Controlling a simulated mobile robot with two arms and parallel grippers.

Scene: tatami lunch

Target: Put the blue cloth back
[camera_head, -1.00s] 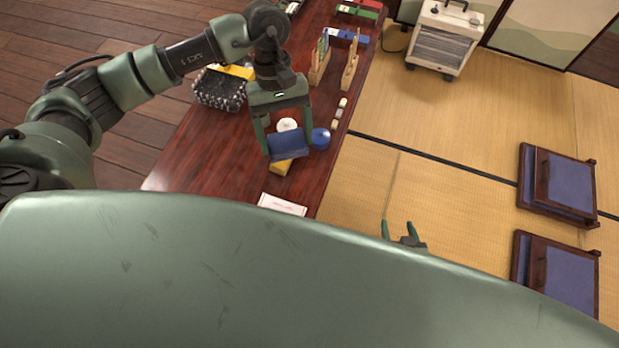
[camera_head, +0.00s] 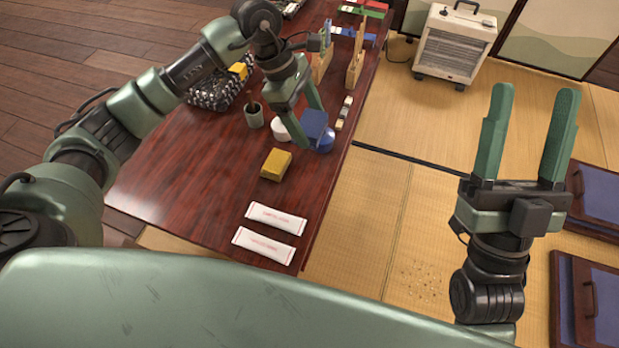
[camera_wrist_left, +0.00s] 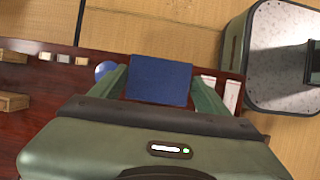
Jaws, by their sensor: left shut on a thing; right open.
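The blue cloth (camera_head: 314,124), a folded pad, is between the fingers of my left gripper (camera_head: 310,127), which is shut on it. In the left wrist view the cloth (camera_wrist_left: 158,80) spans the gap between the two fingers. In the head view it overlaps a round blue thing (camera_head: 327,143) near the table's right edge; I cannot tell whether they touch. My right gripper (camera_head: 535,90) is open and empty, fingers pointing up in the picture, over the tatami right of the table.
A heater (camera_head: 456,42) stands on the tatami.

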